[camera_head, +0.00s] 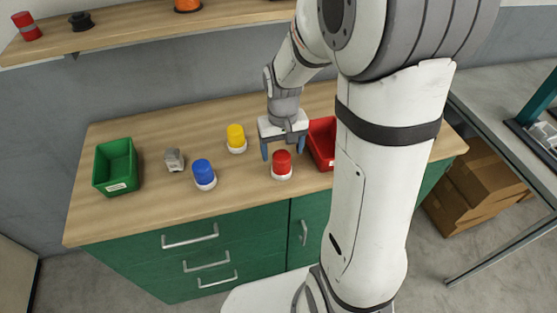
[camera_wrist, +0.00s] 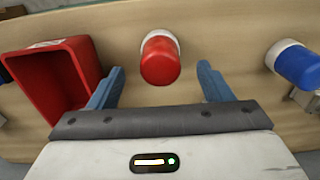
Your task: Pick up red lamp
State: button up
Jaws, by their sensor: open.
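The red lamp (camera_head: 282,163) has a red dome on a white round base and stands upright on the wooden counter. My gripper (camera_head: 284,149) is open, with its two blue fingers apart, just above and behind the red lamp in the head view. In the wrist view the red lamp (camera_wrist: 161,58) shows between and beyond the open fingers of my gripper (camera_wrist: 160,85). The fingers do not appear to touch it. Nothing is held.
A red bin (camera_head: 321,143) stands close to the right, partly hidden by my arm. A blue lamp (camera_head: 204,173), a yellow lamp (camera_head: 236,137), a small grey object (camera_head: 174,160) and a green bin (camera_head: 117,167) stand to the left. A shelf (camera_head: 130,33) runs above the counter.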

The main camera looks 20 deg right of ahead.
aim_at(282, 155)
jog(key=shift+w+f+p, duration=0.2)
jog(key=shift+f+p, duration=0.3)
jog(key=shift+f, duration=2.2)
jog(key=shift+c, duration=0.3)
jog(key=c, duration=1.1)
